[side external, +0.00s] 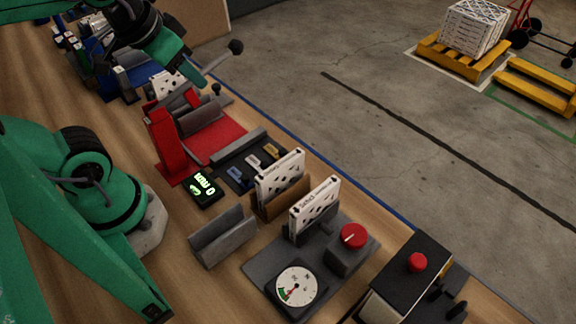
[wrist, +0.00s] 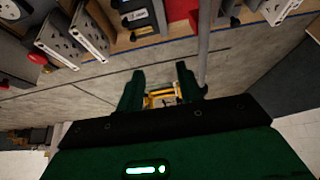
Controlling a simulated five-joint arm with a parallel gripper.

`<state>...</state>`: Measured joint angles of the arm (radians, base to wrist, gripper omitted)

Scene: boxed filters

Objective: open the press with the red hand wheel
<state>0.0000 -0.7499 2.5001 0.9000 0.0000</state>
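A red press frame (side external: 167,145) with a red bed (side external: 215,141) stands mid-bench. A grey lever (side external: 214,63) with a black ball end rises at its far side; the grey rod shows in the wrist view (wrist: 204,45). A round red knob (side external: 353,236) sits on a grey fixture (side external: 262,268) with a dial gauge (side external: 296,286) and an upright white filter (side external: 315,206). I cannot tell which is the named hand wheel. My gripper (wrist: 158,88) is open and empty, with the rod just right of its right finger; whether they touch is unclear. It also shows beside the lever in the side view (side external: 176,48).
A second white filter (side external: 280,178) stands in a brown holder. A grey V-shaped cradle (side external: 222,236) and a green-lit display (side external: 202,189) are nearby. A black box (side external: 410,275) with a red button stands at the right. Yellow pallets (side external: 540,88) are on the floor beyond the bench.

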